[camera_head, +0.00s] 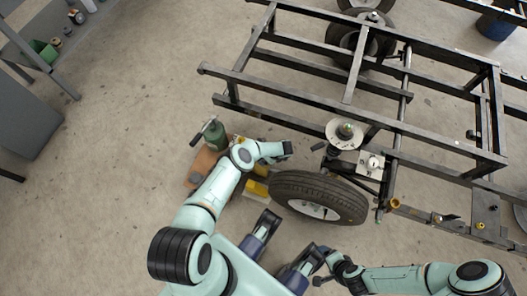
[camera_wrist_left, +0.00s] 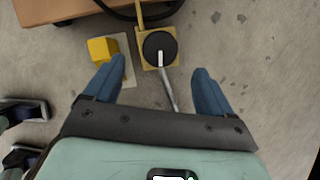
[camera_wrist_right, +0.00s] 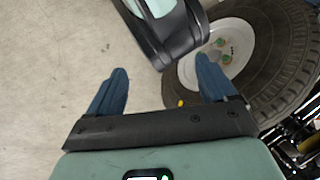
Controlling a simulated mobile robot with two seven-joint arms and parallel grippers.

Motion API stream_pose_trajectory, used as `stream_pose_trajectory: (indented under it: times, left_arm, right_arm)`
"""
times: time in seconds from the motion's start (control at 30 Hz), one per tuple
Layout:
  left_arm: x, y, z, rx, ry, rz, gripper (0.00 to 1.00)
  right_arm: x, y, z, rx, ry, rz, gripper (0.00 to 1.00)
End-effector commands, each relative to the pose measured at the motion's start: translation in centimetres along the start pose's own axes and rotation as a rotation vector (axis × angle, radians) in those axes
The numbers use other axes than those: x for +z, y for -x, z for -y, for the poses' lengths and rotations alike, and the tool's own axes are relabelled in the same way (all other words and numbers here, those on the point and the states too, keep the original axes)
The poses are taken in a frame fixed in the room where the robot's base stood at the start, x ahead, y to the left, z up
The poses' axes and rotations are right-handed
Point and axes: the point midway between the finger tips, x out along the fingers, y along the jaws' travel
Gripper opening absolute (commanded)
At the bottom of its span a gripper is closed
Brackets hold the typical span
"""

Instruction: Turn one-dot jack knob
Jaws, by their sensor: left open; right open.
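A black round knob (camera_wrist_left: 159,47) sits on a yellow jack (camera_wrist_left: 148,16) in the left wrist view, with a thin grey rod running toward me. No dot marking can be made out on it. My left gripper (camera_wrist_left: 157,92) is open and empty, its blue fingers on either side of the rod, the knob beyond the fingertips.
A yellow block (camera_wrist_left: 103,50) on a pale plate stands left of the jack. The wheel (camera_head: 319,180) and black trailer frame (camera_head: 290,81) are close on the right. A green bottle (camera_head: 214,133) stands behind my left arm.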

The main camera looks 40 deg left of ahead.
Motion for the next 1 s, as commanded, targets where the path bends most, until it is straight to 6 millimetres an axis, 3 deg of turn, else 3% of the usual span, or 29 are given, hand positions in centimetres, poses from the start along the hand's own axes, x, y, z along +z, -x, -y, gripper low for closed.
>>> stream_pose_trajectory:
  times: [0.03, 0.1, 0.3, 0.77, 0.87, 1.0]
  left_arm:
    - [0.1, 1.4, 0.1, -0.002, -0.003, -0.001, 0.84]
    - [0.1, 2.4, 0.0, -0.002, -0.002, -0.001, 0.84]
    - [0.0, 4.3, 0.0, 0.000, -0.002, -0.001, 0.84]
    - [0.0, 4.6, 0.0, -0.006, -0.019, 0.006, 0.84]
    - [0.8, 4.6, 0.8, -0.057, -0.147, 0.053, 0.84]
    - [2.7, 4.9, 3.4, -0.196, -0.602, 0.226, 0.84]
  right_arm:
    - [0.9, 1.1, 0.4, -0.002, 0.003, 0.025, 0.84]
    - [2.0, 1.7, 0.6, -0.003, 0.006, 0.057, 0.84]
    - [4.0, 2.9, 1.0, -0.005, 0.010, 0.117, 0.84]
    - [4.4, 3.1, 1.0, -0.005, 0.010, 0.129, 0.84]
    - [4.4, 3.1, 1.0, -0.005, 0.011, 0.129, 0.84]
    - [4.5, 3.2, 1.1, -0.005, 0.011, 0.132, 0.84]
